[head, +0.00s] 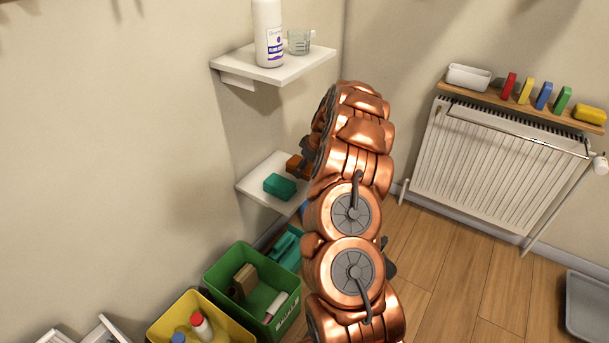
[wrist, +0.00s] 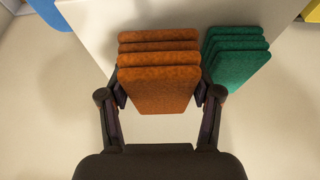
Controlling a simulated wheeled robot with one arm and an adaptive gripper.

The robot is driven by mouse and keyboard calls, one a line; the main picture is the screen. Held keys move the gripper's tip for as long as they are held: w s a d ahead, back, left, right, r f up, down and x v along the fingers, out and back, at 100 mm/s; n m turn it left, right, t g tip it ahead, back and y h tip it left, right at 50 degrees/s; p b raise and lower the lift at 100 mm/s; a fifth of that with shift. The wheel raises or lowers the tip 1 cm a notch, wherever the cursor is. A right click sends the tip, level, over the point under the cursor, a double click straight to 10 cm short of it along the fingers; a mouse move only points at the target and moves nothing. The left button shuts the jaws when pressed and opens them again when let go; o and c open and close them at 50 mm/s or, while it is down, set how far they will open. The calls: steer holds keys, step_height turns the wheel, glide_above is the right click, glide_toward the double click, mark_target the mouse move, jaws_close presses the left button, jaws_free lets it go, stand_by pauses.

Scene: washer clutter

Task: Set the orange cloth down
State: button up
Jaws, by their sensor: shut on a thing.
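The orange cloth (head: 294,164) is a folded stack with several layers. In the wrist view the orange cloth (wrist: 158,88) sits between the two fingers of my gripper (wrist: 161,96), which is shut on it. In the head view my gripper (head: 307,156) is partly hidden by my arm, at the lower white shelf (head: 252,184). The cloth overlaps the shelf (wrist: 92,22) in the wrist view; I cannot tell whether it touches it. A folded green cloth (head: 280,187) lies on the shelf, close to the right of the orange one in the wrist view (wrist: 236,58).
An upper shelf (head: 228,66) holds a white bottle (head: 268,35) and a glass (head: 299,42). Below stand a green crate (head: 222,285) and a yellow crate (head: 165,322) with items. A radiator (head: 490,165) with a loaded wooden ledge is at right. The wooden floor (head: 460,265) between is clear.

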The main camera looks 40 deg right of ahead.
steer(key=shift+f, duration=1.65)
steer(key=shift+b, duration=0.3)
steer(key=shift+f, duration=0.2)
steer(key=o, duration=0.7)
steer(key=shift+r, duration=0.1)
steer(key=shift+r, duration=0.25)
steer(key=p+v, duration=0.1)
steer(key=v, duration=1)
steer(key=shift+s+d+r+p, duration=0.1)
steer(key=shift+s+r+p, duration=0.05)
steer(key=shift+r+p, duration=0.2)
